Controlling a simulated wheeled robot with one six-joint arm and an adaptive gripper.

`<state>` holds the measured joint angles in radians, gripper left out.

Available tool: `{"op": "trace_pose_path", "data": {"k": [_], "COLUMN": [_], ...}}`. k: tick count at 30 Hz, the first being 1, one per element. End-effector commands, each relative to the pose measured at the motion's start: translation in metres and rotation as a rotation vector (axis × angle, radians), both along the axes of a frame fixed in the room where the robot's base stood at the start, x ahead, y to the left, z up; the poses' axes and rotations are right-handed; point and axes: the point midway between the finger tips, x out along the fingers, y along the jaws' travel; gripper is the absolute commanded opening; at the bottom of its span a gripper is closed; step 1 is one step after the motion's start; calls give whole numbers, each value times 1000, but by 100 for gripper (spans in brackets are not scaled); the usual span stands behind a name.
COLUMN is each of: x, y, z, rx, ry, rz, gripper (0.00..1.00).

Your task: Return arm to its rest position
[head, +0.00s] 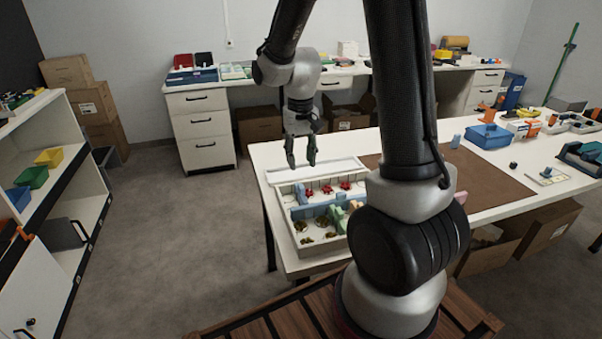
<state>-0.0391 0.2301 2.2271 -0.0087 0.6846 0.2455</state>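My arm rises from its base at the lower right of the head view, bends above the top edge and comes down at the centre. My gripper (301,152) points down above the far left corner of the white worktable (368,147). Its two dark fingers stand apart with nothing visible between them. Below and just in front of it is a white sectioned tray (298,243) holding red, blue, green and brownish items. My arm hides part of the tray's right side and the table behind it.
A blue bin (488,136) and small parts stand on the table's right side, past a brown mat (482,181). A shelf (88,206) with coloured bins is at the left. A white desk (203,120) and cartons (97,106) line the back. The floor at left centre is clear.

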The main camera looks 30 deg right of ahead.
Motion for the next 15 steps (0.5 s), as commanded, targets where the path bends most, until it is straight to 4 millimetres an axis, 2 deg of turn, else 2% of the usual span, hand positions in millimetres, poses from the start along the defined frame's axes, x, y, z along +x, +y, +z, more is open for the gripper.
{"op": "trace_pose_path", "data": {"k": [5,15], "x": [0,-1], "y": [0,0], "z": [15,16], "rx": [0,0], "ry": [0,1], "rz": [0,4], "gripper": [39,39]}}
